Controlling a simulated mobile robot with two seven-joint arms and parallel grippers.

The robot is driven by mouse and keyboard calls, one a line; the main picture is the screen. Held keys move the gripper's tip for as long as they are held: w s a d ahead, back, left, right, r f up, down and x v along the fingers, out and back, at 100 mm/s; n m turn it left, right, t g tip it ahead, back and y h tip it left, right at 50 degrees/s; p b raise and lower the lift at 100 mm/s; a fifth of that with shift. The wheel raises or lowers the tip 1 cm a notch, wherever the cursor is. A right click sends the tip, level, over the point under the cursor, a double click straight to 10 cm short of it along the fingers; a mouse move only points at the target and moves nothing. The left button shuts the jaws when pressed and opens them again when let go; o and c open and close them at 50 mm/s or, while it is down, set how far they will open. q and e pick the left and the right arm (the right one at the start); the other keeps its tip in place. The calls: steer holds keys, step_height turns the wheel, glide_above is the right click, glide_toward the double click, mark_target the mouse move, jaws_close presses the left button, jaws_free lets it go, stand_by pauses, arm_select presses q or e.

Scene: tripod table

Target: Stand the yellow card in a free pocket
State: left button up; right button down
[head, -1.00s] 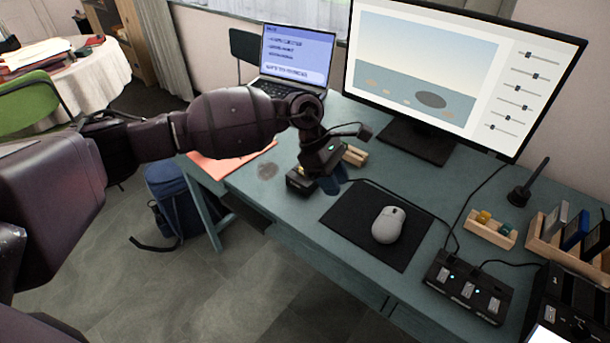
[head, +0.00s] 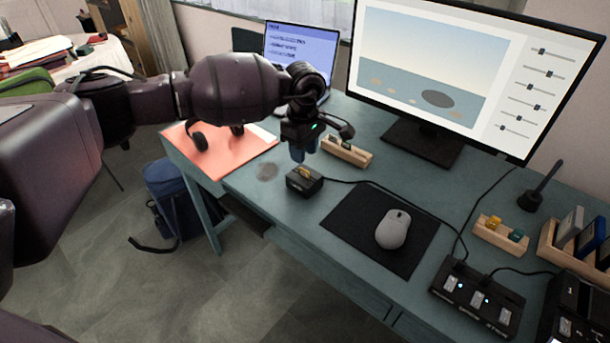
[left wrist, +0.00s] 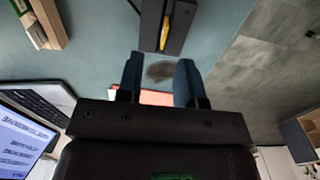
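A small yellow card (head: 305,172) stands on edge in the top of a small black box (head: 303,183) on the desk. It also shows in the left wrist view (left wrist: 165,25), in the slot of the black box. My left gripper (head: 304,155) is above and just behind the box, apart from the card. Its two blue fingers (left wrist: 159,82) are open with nothing between them. A wooden block holder (head: 346,153) stands right of the gripper; a green-edged piece (left wrist: 34,28) shows in it in the wrist view. My right gripper is not in view.
A second wooden holder (head: 499,238) has a yellow and a green piece. A mouse (head: 393,229) lies on a black pad (head: 345,220). A cabled black hub (head: 476,300), monitor (head: 440,80) and laptop (head: 300,55) are around.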

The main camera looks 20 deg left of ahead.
mark_target(304, 170)
arm_select(q)
steer(key=f, duration=0.5)
steer(key=shift+s+d+f+b, duration=0.1)
steer(key=shift+s+d+b, duration=0.1)
steer(key=shift+s+b, duration=0.15)
steer(key=shift+w, duration=0.1)
steer(key=shift+c, duration=0.5)
jaws_close()
